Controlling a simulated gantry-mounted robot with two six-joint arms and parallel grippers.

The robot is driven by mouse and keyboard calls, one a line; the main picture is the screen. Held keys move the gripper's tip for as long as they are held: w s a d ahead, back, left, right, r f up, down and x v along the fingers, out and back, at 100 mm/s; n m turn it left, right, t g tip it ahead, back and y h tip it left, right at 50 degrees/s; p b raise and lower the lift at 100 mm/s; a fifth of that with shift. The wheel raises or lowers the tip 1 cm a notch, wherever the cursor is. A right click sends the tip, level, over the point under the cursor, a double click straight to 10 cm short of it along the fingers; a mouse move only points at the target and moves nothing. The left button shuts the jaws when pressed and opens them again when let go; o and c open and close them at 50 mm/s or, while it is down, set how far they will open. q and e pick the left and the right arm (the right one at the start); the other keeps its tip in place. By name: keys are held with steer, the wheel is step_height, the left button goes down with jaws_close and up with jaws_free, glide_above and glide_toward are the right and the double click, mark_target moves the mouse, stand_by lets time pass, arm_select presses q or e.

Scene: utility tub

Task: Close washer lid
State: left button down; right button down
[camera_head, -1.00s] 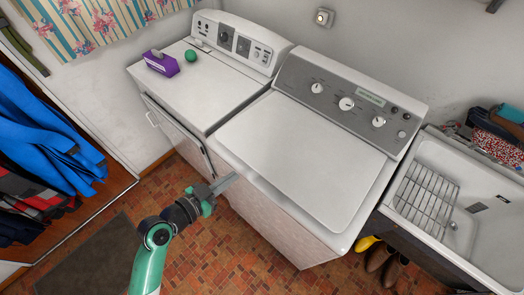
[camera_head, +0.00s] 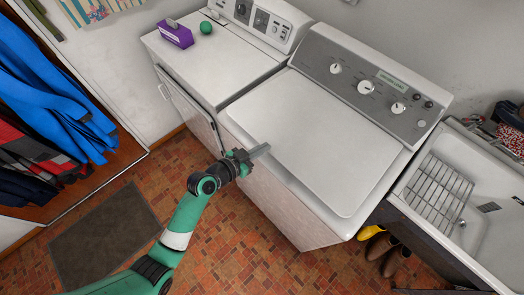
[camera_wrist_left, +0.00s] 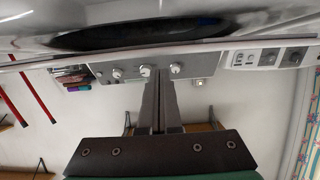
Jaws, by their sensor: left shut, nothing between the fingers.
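The washer (camera_head: 300,205) is the white top-loading machine at centre right in the head view. Its white lid (camera_head: 325,140) lies flat, or nearly flat, over the top. I cannot tell whether it sits fully down. My left gripper (camera_head: 260,151) is shut and empty, with its narrow fingers over the front left part of the washer top. I cannot tell whether the fingertips touch it. In the left wrist view the shut fingers (camera_wrist_left: 160,105) point toward the washer's control panel (camera_wrist_left: 145,70), which appears upside down. A dark curved patch shows on the white surface above it. My right gripper is not in view.
A dryer (camera_head: 205,70) stands left of the washer, with a purple box (camera_head: 176,36) and a green ball (camera_head: 206,27) on it. A utility tub (camera_head: 480,190) with a wire rack is at the right. Boots (camera_head: 390,255) stand below.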

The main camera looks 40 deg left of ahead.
arm_select(q)
steer(key=shift+f, duration=0.45)
steer(key=f+b, duration=0.5)
steer(key=shift+s+a+f, duration=0.1)
steer(key=shift+s+f, duration=0.1)
steer(key=shift+s, duration=0.05)
steer(key=shift+s+f+b, duration=0.1)
steer(key=shift+f+b, duration=0.15)
steer(key=shift+b, duration=0.05)
steer(key=shift+s, duration=0.1)
steer(key=shift+f, duration=0.15)
step_height(320, 180, up, 6)
steer(key=p, duration=0.5)
steer(key=f+v, duration=0.1)
steer(key=v, duration=0.8)
steer(key=shift+s, duration=0.4)
